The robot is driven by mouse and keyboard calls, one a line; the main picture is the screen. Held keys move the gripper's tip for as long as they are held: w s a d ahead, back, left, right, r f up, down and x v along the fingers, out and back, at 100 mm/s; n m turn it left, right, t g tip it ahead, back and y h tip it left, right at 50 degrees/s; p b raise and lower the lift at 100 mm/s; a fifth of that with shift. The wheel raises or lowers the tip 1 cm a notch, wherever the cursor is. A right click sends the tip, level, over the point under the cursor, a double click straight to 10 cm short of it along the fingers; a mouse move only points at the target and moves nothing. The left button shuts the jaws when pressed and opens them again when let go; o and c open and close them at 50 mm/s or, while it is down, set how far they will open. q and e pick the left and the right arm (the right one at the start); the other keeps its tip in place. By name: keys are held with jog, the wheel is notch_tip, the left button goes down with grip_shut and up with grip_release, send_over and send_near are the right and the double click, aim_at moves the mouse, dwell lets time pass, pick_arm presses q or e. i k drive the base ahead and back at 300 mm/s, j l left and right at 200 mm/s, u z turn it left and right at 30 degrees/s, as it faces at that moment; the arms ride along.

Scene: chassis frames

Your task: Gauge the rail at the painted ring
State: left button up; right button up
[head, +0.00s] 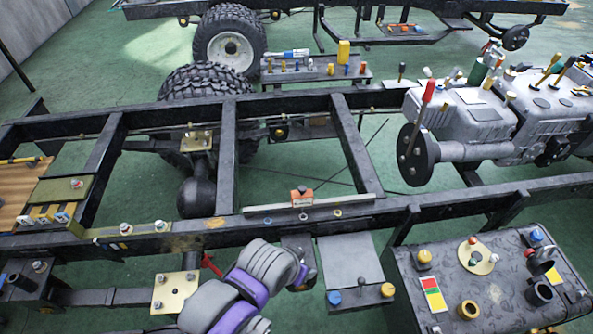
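The black chassis rail (400,212) crosses the picture in front of me. A small orange block-shaped tool (302,194), perhaps the gauge, sits at a long pale straight bar (350,202) along the rail, just above the rings. A grey and purple arm of mine, apparently the left, reaches up from the bottom. Its gripper (306,272) is below the rings, apart from them; its fingers are unclear. My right gripper is not in view.
A dark bench (490,305) with knobs, cups and a coloured card stands at lower right. A grey engine and gearbox (490,115) sit at upper right. A grey plate (350,262) lies beside the gripper. A cross member (356,140) and axle wheel (205,82) are beyond.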

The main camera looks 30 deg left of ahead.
aim_at(302, 198)
jog(key=u, duration=1.1)
